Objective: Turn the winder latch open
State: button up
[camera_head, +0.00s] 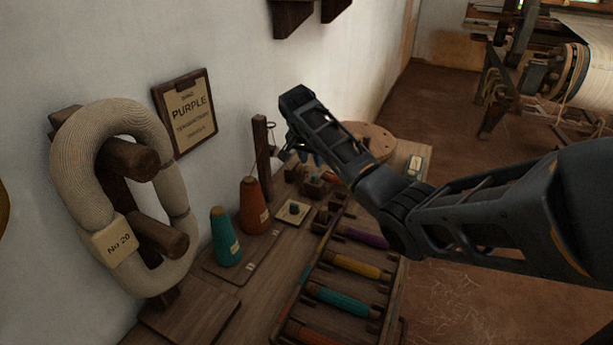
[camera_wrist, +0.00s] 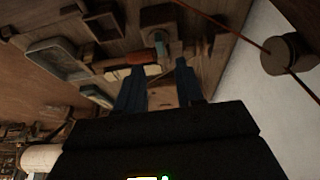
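The small wooden winder (camera_head: 315,187) stands on the bench, partly hidden behind my arm. In the wrist view a winder part with a reddish-orange bobbin or rod (camera_wrist: 125,58) and a small teal piece (camera_wrist: 160,46) lies just beyond my fingertips. I cannot tell for certain which part is the latch or how it is turned. My gripper (camera_head: 309,157) is above the winder, pointing down. In the wrist view its two blue fingers (camera_wrist: 160,66) are apart with nothing held between them. Whether a finger touches the winder is unclear.
An orange cone (camera_head: 253,205) and a teal cone (camera_head: 226,238) stand near the wall. A rack holds purple, yellow (camera_head: 352,265), teal and orange bobbins. A thin post (camera_head: 261,155) stands left of my gripper. A skein (camera_head: 75,165) and a PURPLE sign (camera_head: 187,115) hang on the wall.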

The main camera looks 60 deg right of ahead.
aim_at(315, 174)
jog(key=x, duration=0.7)
jog(key=shift+f+b, duration=0.15)
jog(key=shift+b, duration=0.2)
jog(key=shift+c, duration=0.3)
grip_shut()
